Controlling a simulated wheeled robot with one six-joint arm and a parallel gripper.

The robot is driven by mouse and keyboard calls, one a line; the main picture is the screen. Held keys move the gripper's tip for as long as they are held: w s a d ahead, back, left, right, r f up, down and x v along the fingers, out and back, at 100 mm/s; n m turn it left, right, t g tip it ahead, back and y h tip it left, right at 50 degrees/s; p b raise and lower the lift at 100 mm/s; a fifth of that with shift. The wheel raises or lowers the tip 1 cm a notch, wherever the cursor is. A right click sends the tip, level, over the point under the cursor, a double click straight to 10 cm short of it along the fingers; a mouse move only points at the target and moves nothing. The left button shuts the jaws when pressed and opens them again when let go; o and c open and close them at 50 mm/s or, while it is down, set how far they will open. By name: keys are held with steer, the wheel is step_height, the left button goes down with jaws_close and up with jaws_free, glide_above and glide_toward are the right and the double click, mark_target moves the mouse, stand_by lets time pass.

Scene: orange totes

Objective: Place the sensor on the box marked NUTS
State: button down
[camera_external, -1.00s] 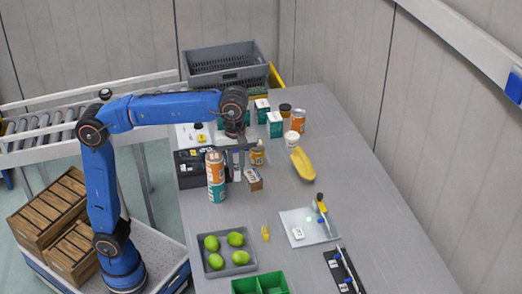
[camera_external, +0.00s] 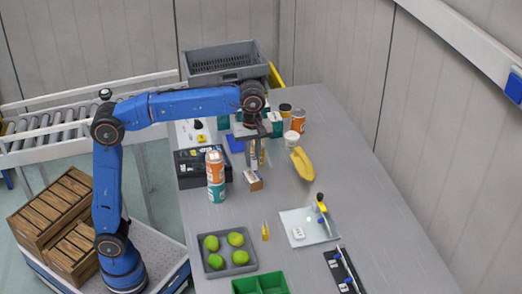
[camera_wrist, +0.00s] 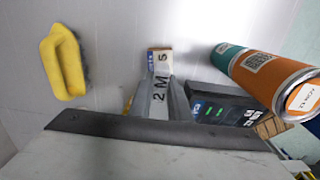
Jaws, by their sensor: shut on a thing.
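My gripper (camera_external: 255,163) points down over the table, its fingers shut on a small piece, seemingly the sensor; its outline is hard to make out. In the wrist view my fingers (camera_wrist: 160,98) reach toward a small cardboard box (camera_wrist: 159,52) with a white label. In the outside view that box (camera_external: 254,184) stands just below my fingertips; I cannot tell whether there is contact. Dark characters show in line with my fingers and the box, but I cannot read the word NUTS.
An orange and teal can stack (camera_external: 215,178) and a black device (camera_external: 188,166) stand close on the left. A tray with limes (camera_external: 207,262) is nearer the front. Table between is partly clear.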

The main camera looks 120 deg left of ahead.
mark_target(253, 167)
steer(key=shift+f, duration=2.05)
steer(key=shift+f, duration=0.15)
steer(key=c, duration=1.7)
jaws_free()
steer(key=shift+o, duration=0.2)
step_height(253, 167, up, 12)
steer(key=shift+r, duration=0.15)
